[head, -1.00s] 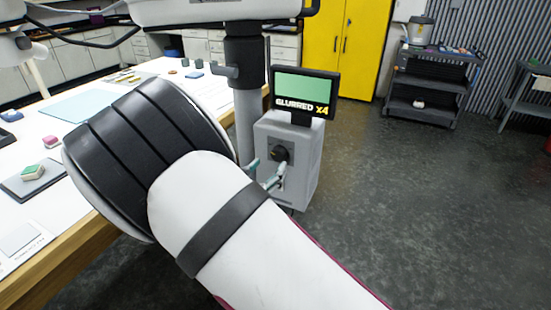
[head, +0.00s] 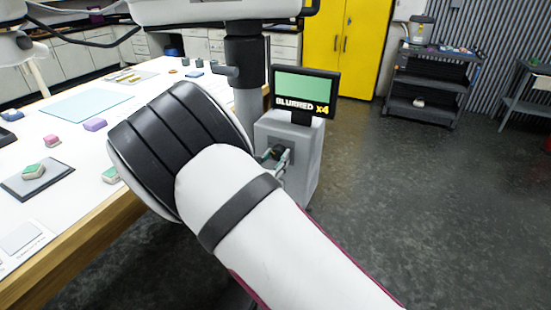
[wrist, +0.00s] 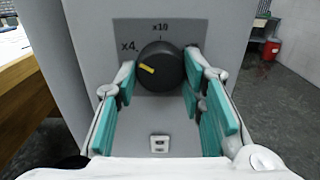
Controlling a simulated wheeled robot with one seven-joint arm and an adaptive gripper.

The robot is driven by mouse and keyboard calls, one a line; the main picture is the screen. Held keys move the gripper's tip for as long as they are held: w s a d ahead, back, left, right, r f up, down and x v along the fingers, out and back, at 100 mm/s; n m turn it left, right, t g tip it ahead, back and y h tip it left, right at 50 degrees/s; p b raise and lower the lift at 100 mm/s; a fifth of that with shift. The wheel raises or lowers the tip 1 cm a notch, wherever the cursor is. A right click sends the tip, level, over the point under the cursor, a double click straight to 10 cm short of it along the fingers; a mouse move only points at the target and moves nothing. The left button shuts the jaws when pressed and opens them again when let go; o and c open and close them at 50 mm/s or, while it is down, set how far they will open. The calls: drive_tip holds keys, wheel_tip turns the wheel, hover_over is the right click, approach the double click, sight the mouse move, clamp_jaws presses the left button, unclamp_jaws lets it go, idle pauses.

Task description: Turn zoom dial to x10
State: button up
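The zoom dial (wrist: 160,66) is a round black knob with a yellow pointer mark, set on a dark plate on the grey box (head: 303,150). In the wrist view its pointer is toward the x4 label at the left; the x10 label is above the dial. My gripper (wrist: 164,98) is open, with teal finger pads to the left and right of the dial and nothing seen between them but the dial. In the head view my gripper (head: 276,158) is at the dial, partly hidden by my arm. The screen (head: 305,92) reads BLURRED x4.
A white worktable (head: 75,135) with a wooden edge lies on the left, with small coloured blocks and a grey tray (head: 40,178). A white socket (wrist: 159,143) is below the dial. The floor on the right is clear up to a dark cart (head: 430,85).

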drive_tip(key=shift+m, duration=0.3)
drive_tip(key=m+b, duration=0.2)
drive_tip(key=m, duration=0.3)
drive_tip(key=shift+w, duration=0.1)
drive_tip(key=m+b, duration=0.2)
drive_tip(key=m, duration=0.1)
drive_tip(key=shift+m, duration=0.4)
drive_tip(key=shift+m+b, duration=1.1)
drive_tip(key=shift+b, duration=0.05)
drive_tip(key=o, duration=1.1)
drive_tip(key=shift+o, duration=0.2)
drive_tip(key=shift+a, duration=0.1)
